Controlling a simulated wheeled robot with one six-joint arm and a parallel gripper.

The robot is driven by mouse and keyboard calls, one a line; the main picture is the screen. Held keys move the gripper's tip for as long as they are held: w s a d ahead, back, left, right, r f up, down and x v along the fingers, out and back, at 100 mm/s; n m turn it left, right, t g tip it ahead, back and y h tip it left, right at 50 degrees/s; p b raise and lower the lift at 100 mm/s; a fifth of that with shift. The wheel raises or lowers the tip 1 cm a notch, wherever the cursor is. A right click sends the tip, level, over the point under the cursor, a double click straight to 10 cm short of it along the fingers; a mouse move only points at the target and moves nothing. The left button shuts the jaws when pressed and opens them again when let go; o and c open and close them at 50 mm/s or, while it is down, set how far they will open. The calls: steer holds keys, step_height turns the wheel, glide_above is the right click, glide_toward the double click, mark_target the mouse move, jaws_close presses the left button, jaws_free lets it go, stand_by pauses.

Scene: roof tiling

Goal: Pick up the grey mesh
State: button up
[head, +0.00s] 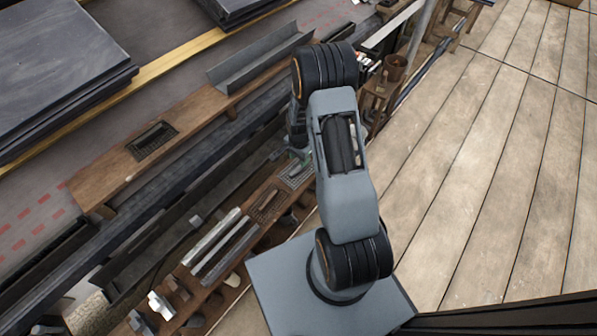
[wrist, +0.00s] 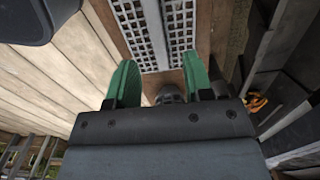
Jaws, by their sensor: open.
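A small grey mesh (head: 295,175) lies on the wooden shelf in the head view, right beside my arm and partly hidden by it. In the wrist view, light grey gridded mesh (wrist: 180,30) shows at the top centre, in two panels with a pale strip between them. My gripper (wrist: 160,76) has green fingers spread apart with nothing held between them. The mesh lies beyond the fingertips, and I cannot tell the exact gap.
A brown slotted piece (head: 266,205) and long grey strips (head: 218,245) lie further along the shelf (head: 237,222). A dark grate (head: 152,140) and a grey channel (head: 262,58) rest on a wooden plank (head: 108,180). Open plank flooring (head: 480,150) spreads to the right.

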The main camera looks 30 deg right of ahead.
mark_target(299, 169)
steer(key=shift+d+f+b, duration=0.15)
steer(key=shift+f+b, duration=1.15)
steer(key=shift+f, duration=1.45)
jaws_close()
